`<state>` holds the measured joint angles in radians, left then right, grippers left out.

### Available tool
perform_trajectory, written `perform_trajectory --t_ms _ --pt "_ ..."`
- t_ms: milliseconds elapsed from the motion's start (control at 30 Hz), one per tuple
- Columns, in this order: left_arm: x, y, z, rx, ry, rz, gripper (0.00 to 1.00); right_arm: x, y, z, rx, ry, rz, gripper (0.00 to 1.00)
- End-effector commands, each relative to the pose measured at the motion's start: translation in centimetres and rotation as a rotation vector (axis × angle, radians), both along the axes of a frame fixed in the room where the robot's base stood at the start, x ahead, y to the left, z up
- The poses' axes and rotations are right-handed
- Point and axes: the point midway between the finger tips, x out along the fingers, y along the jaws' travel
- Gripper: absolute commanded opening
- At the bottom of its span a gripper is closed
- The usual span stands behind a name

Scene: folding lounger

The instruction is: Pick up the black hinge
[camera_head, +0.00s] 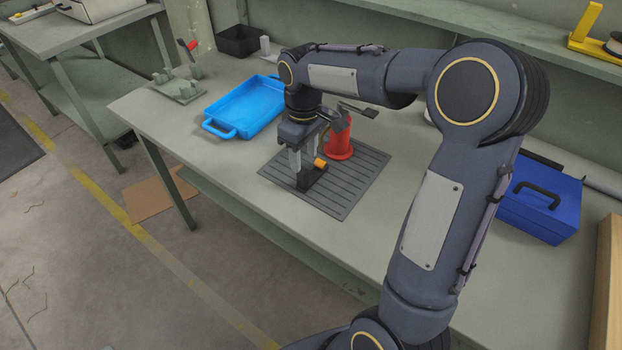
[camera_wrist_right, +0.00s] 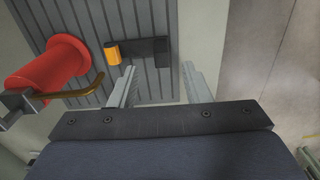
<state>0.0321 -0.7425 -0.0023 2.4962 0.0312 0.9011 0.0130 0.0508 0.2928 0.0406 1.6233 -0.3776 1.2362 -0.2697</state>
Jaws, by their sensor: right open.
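The black hinge (camera_head: 315,178) lies on the grey slatted mat (camera_head: 345,205), with an orange block-like piece (camera_head: 320,163) at one end. In the right wrist view, the hinge (camera_wrist_right: 150,50) is a flat black piece just beyond my fingertips, with the orange piece (camera_wrist_right: 113,53) at its left end. My right gripper (camera_head: 303,172) points down over the hinge, its fingers partly covering it. In the wrist view its two fingers (camera_wrist_right: 158,72) are apart, with nothing held between them. Whether they touch the hinge is unclear. My left gripper is out of view.
A red cylindrical tool (camera_head: 339,140) with a metal arm stands on the mat beside the gripper. A blue tray (camera_head: 243,106), a small green fixture (camera_head: 177,86) and a black bin (camera_head: 238,41) are farther left. A blue toolbox (camera_head: 540,205) is at right. The table's front edge is close.

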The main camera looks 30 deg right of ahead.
Motion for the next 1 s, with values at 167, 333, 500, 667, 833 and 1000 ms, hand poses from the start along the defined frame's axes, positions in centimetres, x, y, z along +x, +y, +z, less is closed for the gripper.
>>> perform_trajectory --t_ms 167,333,500,667,833,1000 --pt "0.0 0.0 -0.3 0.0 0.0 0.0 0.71 0.4 0.0 -2.0 -0.007 0.012 0.01 0.44" --pt "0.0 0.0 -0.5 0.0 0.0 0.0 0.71 0.4 0.1 -3.9 -0.007 0.012 0.011 0.44" --pt "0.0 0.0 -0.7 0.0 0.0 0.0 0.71 0.2 0.3 -6.6 -0.006 0.013 0.009 0.44" --pt "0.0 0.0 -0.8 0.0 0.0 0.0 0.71 0.2 0.3 -8.0 -0.005 0.01 0.009 0.44" --pt "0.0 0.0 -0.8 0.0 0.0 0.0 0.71 0.3 0.3 -8.1 -0.005 0.008 0.009 0.44" --pt "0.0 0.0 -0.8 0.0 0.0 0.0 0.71 0.3 0.3 -8.1 -0.005 0.008 0.009 0.31"
